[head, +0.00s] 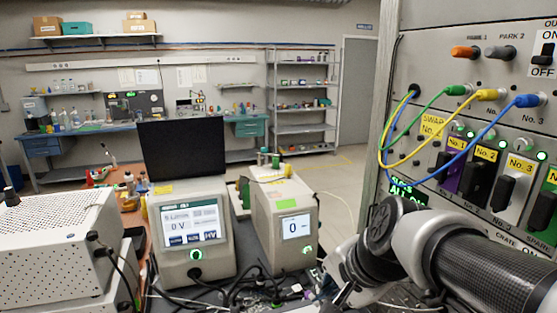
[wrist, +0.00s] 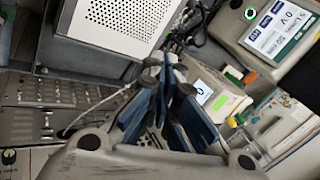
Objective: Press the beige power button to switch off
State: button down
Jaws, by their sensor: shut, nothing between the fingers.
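Two beige instruments stand on the bench in the head view. The left instrument (head: 163,270) has a screen reading 0 V and a round, green-lit button (head: 195,255) below it. The right, narrower instrument (head: 275,200) has a screen showing 0 and a smaller green-lit button (head: 307,249). No plainly beige button stands out. In the wrist view my gripper (wrist: 167,68) is shut and empty, its blue-grey fingers pointing up the picture. The 0 V instrument's lit button (wrist: 249,13) lies beyond and right of the fingertips, apart from them. The narrower instrument is partly behind the fingers.
A perforated white box (head: 60,235) stands at the left. Dark cables run in front of the instruments. A grey rack (head: 460,65) with yellow, green and blue leads and several modules stands at the right, close behind my arm. A black monitor (head: 181,152) stands behind the instruments.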

jog(key=s+d+f+n+h, duration=0.1)
jog(key=s+n, duration=0.2)
jog(key=s, duration=0.3)
jog(key=s+d+f+n+h, duration=0.1)
jog(key=s+d+n, duration=0.1)
jog(key=s+n, duration=0.2)
jog(key=s+d+f+n+g+h, duration=0.1)
jog(key=s+d+n, duration=0.1)
jog(key=s, duration=0.6)
jog(key=shift+s+d+f+n, duration=0.2)
jog(key=shift+d+f+n, duration=0.1)
jog(key=shift+n, duration=0.4)
